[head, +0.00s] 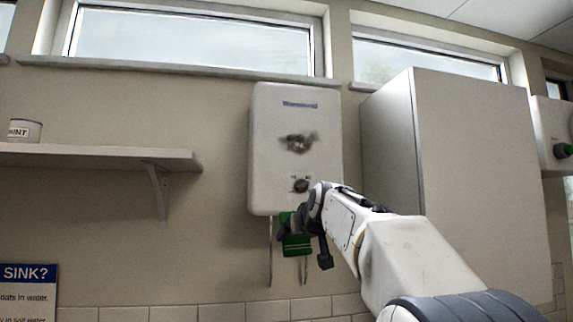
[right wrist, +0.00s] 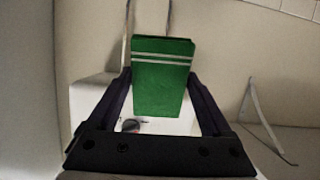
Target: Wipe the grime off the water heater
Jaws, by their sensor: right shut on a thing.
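The white water heater (head: 270,150) hangs on the wall in the middle of the head view. A dark grime smear (head: 299,142) is on its front, between the label above and a dark knob (head: 301,185) below. My right gripper (head: 290,232) is at the heater's lower front edge. It is shut on a green cloth or sponge (head: 297,245). In the right wrist view the green thing (right wrist: 162,80) has two pale stripes and sits between the fingers. Whether it touches the heater I cannot tell. My left gripper is not in view.
A grey cabinet (head: 470,170) stands to the right of the heater, behind my right arm. A shelf (head: 90,157) with a can (head: 25,130) is at the left. Two pipes (head: 270,265) run down below the heater. Windows are above.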

